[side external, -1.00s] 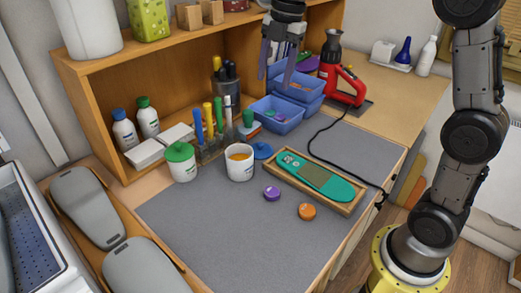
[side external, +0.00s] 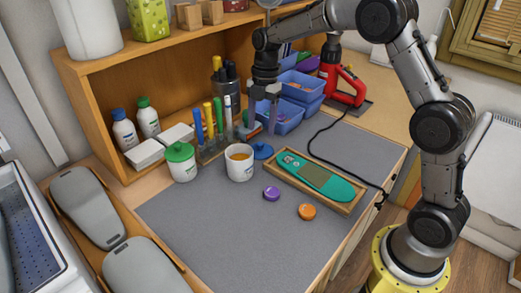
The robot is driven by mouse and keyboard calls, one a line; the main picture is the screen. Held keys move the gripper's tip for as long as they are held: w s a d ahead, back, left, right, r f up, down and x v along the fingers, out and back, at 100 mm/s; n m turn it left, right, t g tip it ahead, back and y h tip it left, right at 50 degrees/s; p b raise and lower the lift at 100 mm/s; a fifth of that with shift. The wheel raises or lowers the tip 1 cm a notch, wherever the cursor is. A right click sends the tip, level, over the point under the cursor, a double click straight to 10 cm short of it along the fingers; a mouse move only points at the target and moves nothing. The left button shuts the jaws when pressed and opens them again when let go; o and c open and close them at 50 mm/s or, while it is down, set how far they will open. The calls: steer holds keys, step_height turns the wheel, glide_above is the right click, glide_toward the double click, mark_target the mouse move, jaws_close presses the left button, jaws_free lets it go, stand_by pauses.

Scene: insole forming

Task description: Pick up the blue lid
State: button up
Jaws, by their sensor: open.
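The blue lid (side external: 263,151) lies on the grey mat (side external: 215,235), just right of an open white cup (side external: 239,170) with orange contents. My gripper (side external: 262,129) points down above the blue lid. Its two fingers are apart and nothing shows between them. The fingertips look a little above the lid; the exact gap cannot be told from this view.
A white jar with a green lid (side external: 181,152) stands left of the cup. Pens and tubes stand in a rack (side external: 211,148) close behind. Blue bins (side external: 290,123) stand behind right. A wooden tray with a green insole (side external: 318,178), a purple disc (side external: 271,194) and an orange disc (side external: 307,211) lie in front.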

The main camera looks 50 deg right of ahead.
mark_target(261, 143)
steer(key=shift+w+f, duration=0.1)
steer(key=shift+f, duration=2.6)
steer(key=shift+c, duration=0.4)
jaws_close()
